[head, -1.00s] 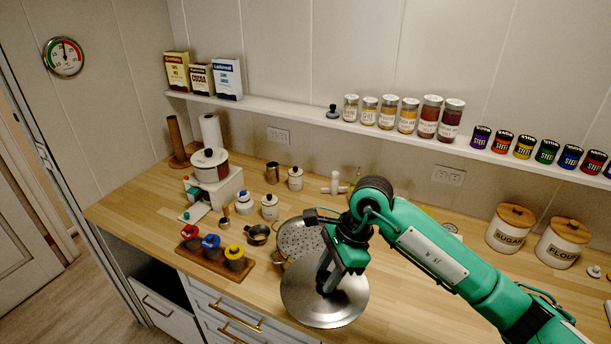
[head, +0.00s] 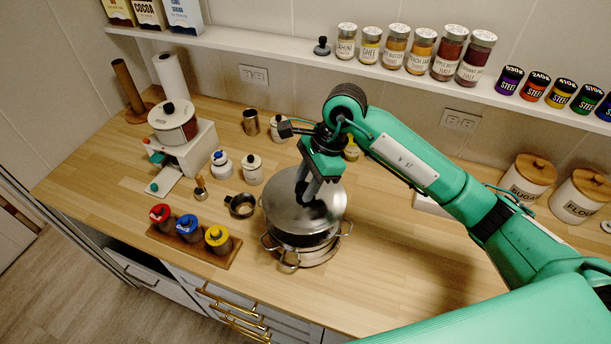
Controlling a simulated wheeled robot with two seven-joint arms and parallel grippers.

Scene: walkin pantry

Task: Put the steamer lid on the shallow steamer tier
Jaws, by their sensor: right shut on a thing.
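The steamer lid (head: 328,207) is a round, shiny metal disc near the middle of the head view. My right gripper (head: 307,196) points down and is shut on the lid's top, where its fingers hide the grip point. The steamer (head: 302,255), metal with side handles, stands on the counter directly under the lid. The lid hides the perforated top of the shallow tier. A dark band shows between lid and steamer at the front; I cannot tell whether they touch. My left gripper is not in view.
A wooden rack (head: 226,261) with red, blue and yellow-topped jars stands to the left. Sugar (head: 527,180) and flour (head: 577,199) canisters stand right. The counter's front right is clear.

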